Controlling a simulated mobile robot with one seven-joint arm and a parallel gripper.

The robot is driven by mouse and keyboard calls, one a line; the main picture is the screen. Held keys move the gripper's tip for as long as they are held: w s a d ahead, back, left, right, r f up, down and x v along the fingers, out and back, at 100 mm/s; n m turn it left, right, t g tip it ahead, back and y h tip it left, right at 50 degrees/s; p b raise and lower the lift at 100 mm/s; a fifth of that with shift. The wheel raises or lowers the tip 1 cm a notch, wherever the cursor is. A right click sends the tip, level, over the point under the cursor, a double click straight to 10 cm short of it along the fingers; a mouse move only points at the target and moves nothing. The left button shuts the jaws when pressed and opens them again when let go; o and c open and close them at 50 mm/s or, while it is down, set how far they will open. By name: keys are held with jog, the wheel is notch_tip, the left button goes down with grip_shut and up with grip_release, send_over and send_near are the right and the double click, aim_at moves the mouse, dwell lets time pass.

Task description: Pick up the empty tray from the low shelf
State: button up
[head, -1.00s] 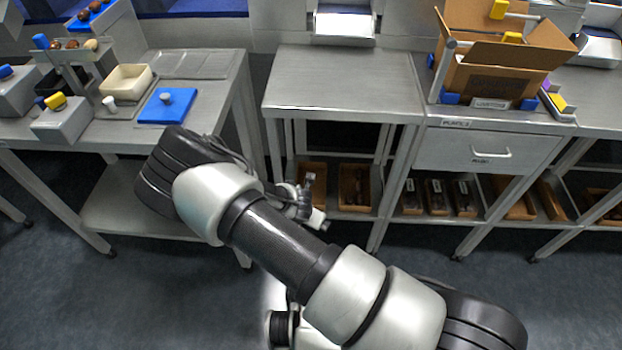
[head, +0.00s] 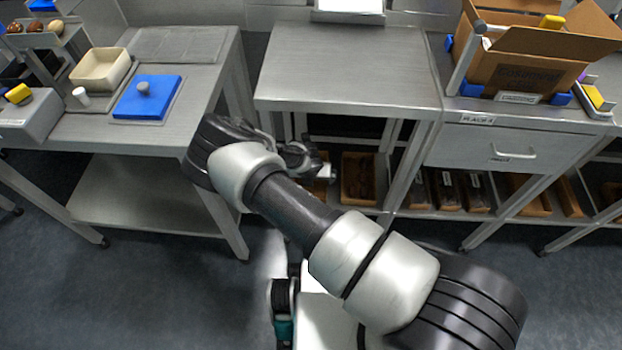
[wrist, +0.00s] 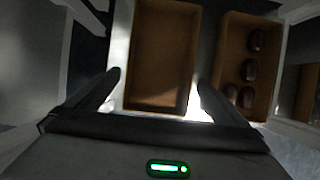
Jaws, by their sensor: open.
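The empty tray (wrist: 162,50) is brown and rectangular. In the wrist view its bare inside faces me, and its near end lies between the fingers of my gripper (wrist: 160,82). The fingers are open, one on each side of the tray, with a gap visible beside it. In the head view my gripper (head: 322,171) reaches in at the low shelf under the middle table. It hides most of the empty tray there.
Right of the empty tray stands a similar tray (wrist: 233,110) with several dark dates, also visible in the head view (head: 345,180). Table legs (head: 403,165) flank the shelf opening. The middle tabletop (head: 345,70) is clear. A cardboard box (head: 525,75) stands on the right counter.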

jog(key=shift+w, duration=1.05)
jog(key=b+x, duration=0.2)
jog(key=x, duration=0.3)
jog(key=c, duration=0.7)
jog(key=shift+r, duration=0.1)
